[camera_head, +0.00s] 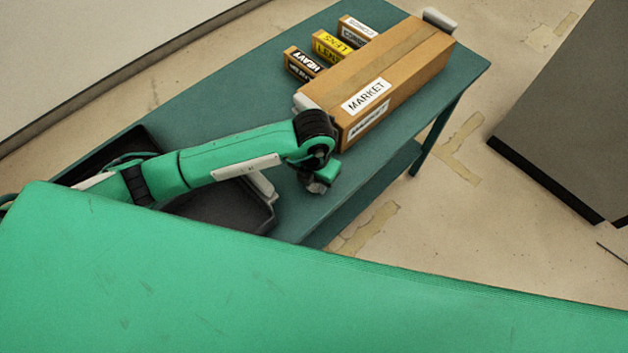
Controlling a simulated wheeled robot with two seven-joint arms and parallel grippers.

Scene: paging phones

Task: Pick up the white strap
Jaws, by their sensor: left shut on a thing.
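My left arm comes in from the left over the teal table, and my left gripper (318,185) points down near the table's front edge. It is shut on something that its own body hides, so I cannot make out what. A short white strip (263,186) shows just left of the gripper, at the dark tray's right rim, partly behind my forearm. I cannot tell whether it is the white strap or whether it touches the gripper. My right gripper is not in view.
A long cardboard box (415,55) labelled MARKET lies on the teal table (215,105), with white pieces at both ends. Small boxes labelled HEAVY (303,64), LENS (331,46) and COMICS (357,31) stand beside it. A dark tray (225,211) sits under my forearm.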

